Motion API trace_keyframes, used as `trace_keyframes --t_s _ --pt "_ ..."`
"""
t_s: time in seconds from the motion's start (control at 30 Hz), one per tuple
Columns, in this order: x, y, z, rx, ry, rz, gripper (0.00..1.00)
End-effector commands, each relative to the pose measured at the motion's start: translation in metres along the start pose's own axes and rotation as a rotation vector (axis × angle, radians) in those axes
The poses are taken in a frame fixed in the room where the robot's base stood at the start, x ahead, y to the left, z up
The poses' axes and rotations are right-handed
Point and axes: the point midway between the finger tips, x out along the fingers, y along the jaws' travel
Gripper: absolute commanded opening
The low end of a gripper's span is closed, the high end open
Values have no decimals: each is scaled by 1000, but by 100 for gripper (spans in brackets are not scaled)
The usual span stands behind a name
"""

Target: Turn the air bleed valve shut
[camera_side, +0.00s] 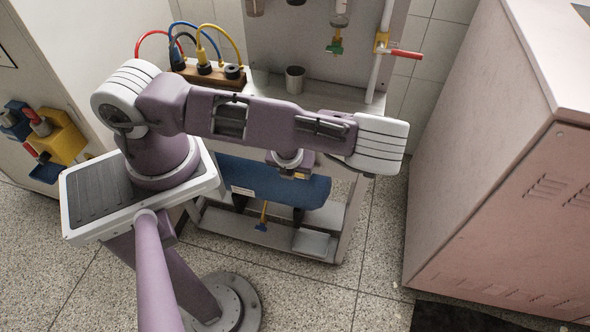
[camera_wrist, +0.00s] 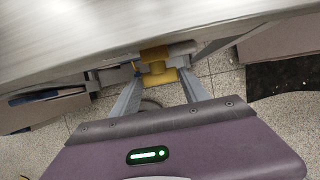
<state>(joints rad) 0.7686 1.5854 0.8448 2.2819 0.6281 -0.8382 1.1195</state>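My gripper (camera_wrist: 159,78) shows two grey fingers spread apart in the wrist view. A yellow fitting (camera_wrist: 157,65) sits between and just beyond the fingertips, under the edge of a grey metal surface. Contact with the fingers cannot be told. This may be the air bleed valve; its handle is not clear. In the side view my gripper is mostly hidden by my arm, in front of the bench. A yellow and blue piece (camera_side: 263,215) hangs below the blue cylinder. A valve with a red handle (camera_side: 406,54) is on the upright pipe.
A blue cylinder (camera_side: 262,181) lies under the bench. A grey cup (camera_side: 295,79) stands on the bench top. A green and yellow tap (camera_side: 335,43) hangs above. A large cabinet (camera_side: 490,150) stands at the right. Floor is clear between cabinet and bench.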

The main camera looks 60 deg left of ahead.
Motion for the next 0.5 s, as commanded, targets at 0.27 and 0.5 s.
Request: trace_keyframes --t_s 0.27,0.5 --pt "0 0 0 -1 0 -1 10" --pt "0 3 0 -21 1 -44 10"
